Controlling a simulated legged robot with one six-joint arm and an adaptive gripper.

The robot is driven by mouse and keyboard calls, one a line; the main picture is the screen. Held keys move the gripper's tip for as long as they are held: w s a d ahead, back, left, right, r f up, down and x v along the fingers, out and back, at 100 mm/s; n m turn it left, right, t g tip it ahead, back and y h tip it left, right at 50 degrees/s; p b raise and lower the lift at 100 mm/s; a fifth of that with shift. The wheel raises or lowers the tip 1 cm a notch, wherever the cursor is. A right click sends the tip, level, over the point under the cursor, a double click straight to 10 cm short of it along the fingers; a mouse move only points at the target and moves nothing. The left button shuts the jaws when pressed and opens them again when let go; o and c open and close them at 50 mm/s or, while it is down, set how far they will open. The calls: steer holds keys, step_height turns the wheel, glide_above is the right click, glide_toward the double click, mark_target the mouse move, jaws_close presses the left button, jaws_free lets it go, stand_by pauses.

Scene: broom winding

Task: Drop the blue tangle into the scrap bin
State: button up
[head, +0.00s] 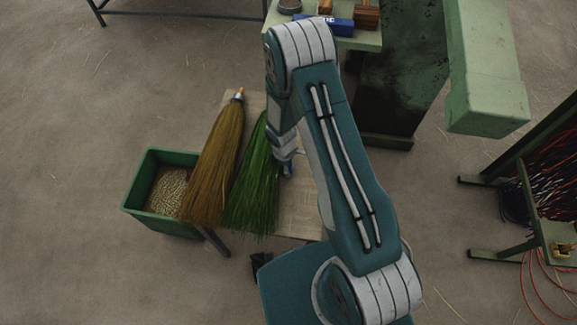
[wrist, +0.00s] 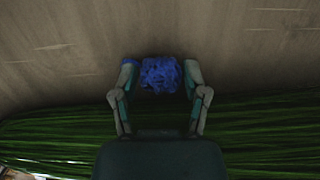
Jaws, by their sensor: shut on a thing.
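The blue tangle (wrist: 160,75), a small crumpled blue clump, sits between the fingertips of my gripper (wrist: 160,84) in the wrist view. My gripper is shut on it, over the pale board (head: 297,208). In the head view my arm hides most of the gripper and I cannot clearly make out the tangle. A green bin (head: 163,223) stands at the left in the head view, with pale granules in it. It is the only bin I see, and it lies left of my gripper, beyond two brooms.
A brown broom (head: 214,165) and a green broom (head: 255,190) lie between the bin and my gripper; the brown one overlaps the bin's right edge. The green bristles also show in the wrist view (wrist: 260,120). A green bench (head: 365,40) stands behind. A rack with dark strands (head: 555,180) is at right.

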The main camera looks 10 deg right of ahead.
steer(key=o, duration=0.8)
steer(key=shift+c, duration=0.2)
